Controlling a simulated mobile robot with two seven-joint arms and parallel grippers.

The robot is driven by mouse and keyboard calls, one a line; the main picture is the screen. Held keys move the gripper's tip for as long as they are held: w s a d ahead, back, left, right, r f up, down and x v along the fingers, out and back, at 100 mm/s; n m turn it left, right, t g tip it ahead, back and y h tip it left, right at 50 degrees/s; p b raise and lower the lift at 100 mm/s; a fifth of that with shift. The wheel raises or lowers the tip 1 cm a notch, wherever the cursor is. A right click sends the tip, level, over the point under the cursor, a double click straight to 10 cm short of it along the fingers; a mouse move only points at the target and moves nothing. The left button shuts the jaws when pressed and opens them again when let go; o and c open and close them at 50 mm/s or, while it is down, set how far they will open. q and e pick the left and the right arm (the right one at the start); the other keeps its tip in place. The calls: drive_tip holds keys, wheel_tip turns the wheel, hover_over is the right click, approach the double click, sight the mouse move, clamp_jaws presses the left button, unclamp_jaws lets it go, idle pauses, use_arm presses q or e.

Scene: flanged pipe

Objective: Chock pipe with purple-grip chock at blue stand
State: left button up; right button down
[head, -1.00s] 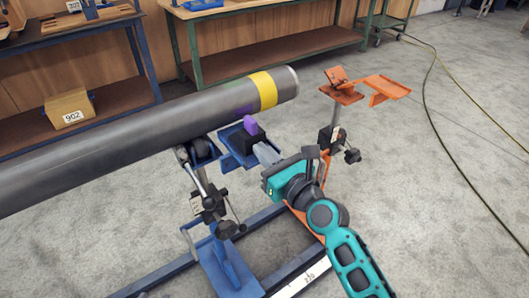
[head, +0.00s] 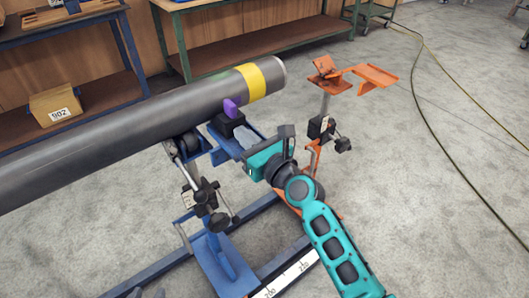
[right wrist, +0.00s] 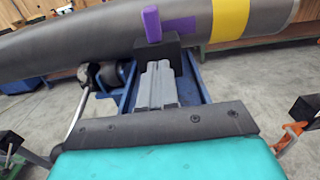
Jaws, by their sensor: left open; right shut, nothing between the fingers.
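The grey pipe (head: 110,122) with a yellow band (head: 250,80) lies across the blue stand (head: 215,262). The chock has a purple grip (head: 231,107) and a black body (head: 227,122). It sits on the blue stand's side tray (head: 221,155), close against the pipe; contact with the pipe cannot be told. My right gripper (head: 241,147) is shut and empty. In the right wrist view its fingers (right wrist: 157,88) point at the chock's black body (right wrist: 170,54), at or touching its near face.
An orange stand (head: 326,88) with an empty top stands to the right, past the pipe's end. A blue bench with a box (head: 55,104) and a green bench (head: 255,45) stand behind. A cable (head: 430,130) lies on otherwise clear floor at right.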

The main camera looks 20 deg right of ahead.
drive_tip(key=v, duration=1.2)
drive_tip(key=shift+s, duration=0.25)
drive_tip(key=s+d+f+n+g+h, duration=0.1)
drive_tip(key=s+f+n+g, duration=0.1)
drive_tip(key=f+n, duration=0.4)
drive_tip(key=s+d+f+n+g+h, duration=0.1)
drive_tip(key=s+f+n, duration=0.4)
drive_tip(key=n, duration=1.1)
drive_tip(key=s+d+f+n+g+h, duration=0.2)
drive_tip(key=s+f+n, duration=0.2)
drive_tip(key=f+n, duration=0.4)
drive_tip(key=shift+n+g+h, duration=0.4)
drive_tip(key=shift+n, duration=1.7)
drive_tip(key=shift+d, duration=0.1)
